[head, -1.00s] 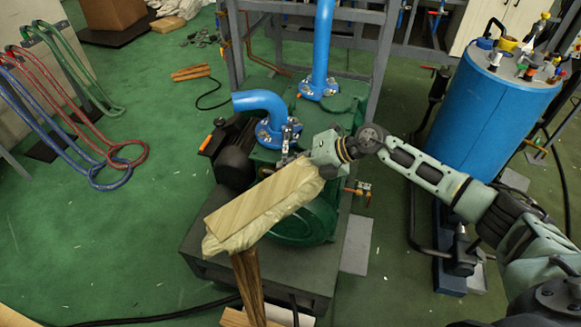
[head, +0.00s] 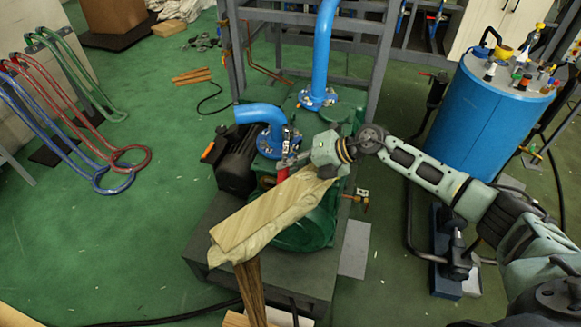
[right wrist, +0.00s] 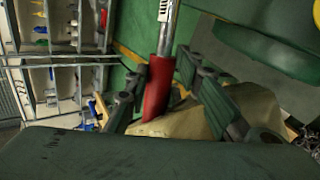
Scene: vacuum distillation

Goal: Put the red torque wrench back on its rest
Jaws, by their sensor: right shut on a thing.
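The red torque wrench has a steel shaft and a red handle (head: 283,174). It stands roughly upright in the head view, beside the blue pipe flange on the green pump. In the right wrist view the red handle (right wrist: 158,88) lies between the fingers and the steel shaft runs up out of the picture. My right gripper (head: 296,160) is shut on the wrench. Its fingers also show in the right wrist view (right wrist: 168,92). I cannot make out which thing is the wrench's rest. My left gripper is not in view.
A wooden board (head: 262,215) on pale cloth juts out in front of the green pump (head: 305,235), just below my right gripper. A blue pipe (head: 262,112) rises close behind. A blue drum (head: 495,115) stands right. Green floor is open at left.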

